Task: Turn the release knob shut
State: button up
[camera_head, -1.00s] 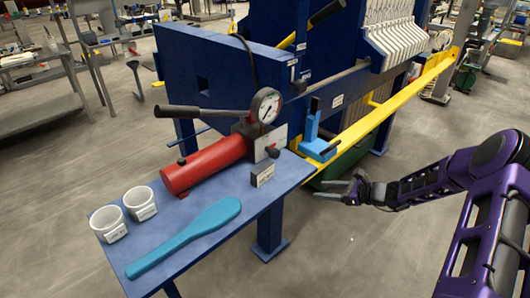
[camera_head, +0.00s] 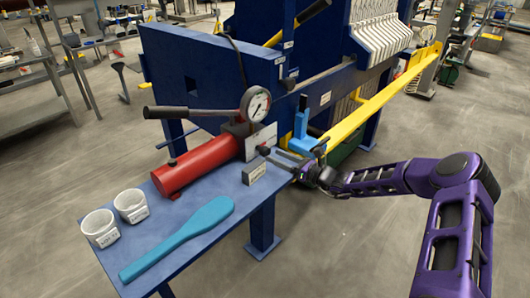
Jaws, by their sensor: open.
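The red hand pump (camera_head: 205,163) lies on the blue side table, with a pressure gauge (camera_head: 256,103) standing at its right end. A small dark knob (camera_head: 263,149), which looks like the release knob, is at the pump's right end in front of a pale plate. My gripper (camera_head: 281,158) is open, with its fingers pointing left at this knob from the right. The fingertips are very close to the knob; I cannot tell whether they touch it or straddle it. The knob's turned position is too small to read.
A small labelled block (camera_head: 253,171) stands just below the knob. A light blue bracket (camera_head: 302,130) and the yellow rail (camera_head: 375,103) are behind my gripper. A teal paddle (camera_head: 180,238) and two white cups (camera_head: 131,205) occupy the table's front left.

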aim_at(268, 153)
jog(key=shift+x, duration=2.75)
grip_shut()
